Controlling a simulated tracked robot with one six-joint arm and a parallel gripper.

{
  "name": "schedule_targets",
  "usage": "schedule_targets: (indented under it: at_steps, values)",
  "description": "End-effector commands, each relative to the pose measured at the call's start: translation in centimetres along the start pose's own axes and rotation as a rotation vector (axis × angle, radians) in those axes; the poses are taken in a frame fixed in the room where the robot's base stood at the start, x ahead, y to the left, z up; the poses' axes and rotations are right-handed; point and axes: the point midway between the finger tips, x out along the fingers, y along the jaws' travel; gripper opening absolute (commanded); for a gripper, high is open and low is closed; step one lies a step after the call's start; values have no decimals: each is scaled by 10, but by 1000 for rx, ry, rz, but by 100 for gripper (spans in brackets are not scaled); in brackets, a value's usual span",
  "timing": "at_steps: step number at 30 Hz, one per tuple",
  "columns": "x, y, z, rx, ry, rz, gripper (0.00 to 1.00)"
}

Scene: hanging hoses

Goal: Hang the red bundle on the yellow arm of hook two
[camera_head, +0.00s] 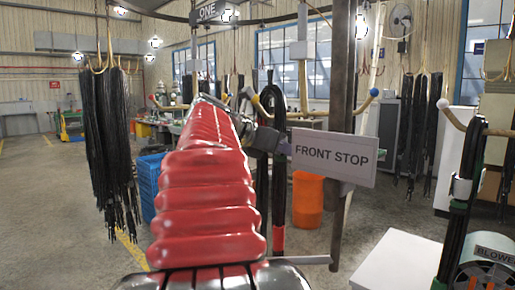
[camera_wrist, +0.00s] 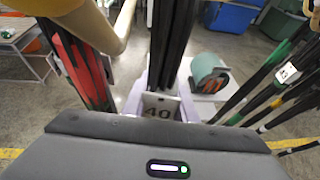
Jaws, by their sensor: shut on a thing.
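My gripper (camera_head: 284,148) is partly hidden behind my own arm in the head view. In the wrist view its pale lilac fingers (camera_wrist: 164,98) are shut around dark hoses (camera_wrist: 171,45) with a white tag marked 40 (camera_wrist: 160,106). Hoses with a broad red stretch (camera_wrist: 80,65) hang just left of the fingers. In the head view a dark hose strand with a red lower part (camera_head: 279,225) hangs beside the gripper. I cannot tell whether both strands are one bundle.
A FRONT STOP sign (camera_head: 335,158) and a dark upright post (camera_head: 340,110) stand just right of the gripper. Black hoses (camera_head: 108,140) hang at left. A hose bundle (camera_head: 462,200) and a blower (camera_head: 488,265) are at right. An orange bin (camera_head: 308,200) stands behind.

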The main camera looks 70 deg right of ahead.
Motion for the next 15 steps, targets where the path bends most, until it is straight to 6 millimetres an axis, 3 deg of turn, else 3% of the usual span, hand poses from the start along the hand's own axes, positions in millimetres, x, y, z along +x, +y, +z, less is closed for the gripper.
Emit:
schedule_targets:
  at_steps: [15]
  values:
    - [17, 0, -12, 2, -2, 0, 0]
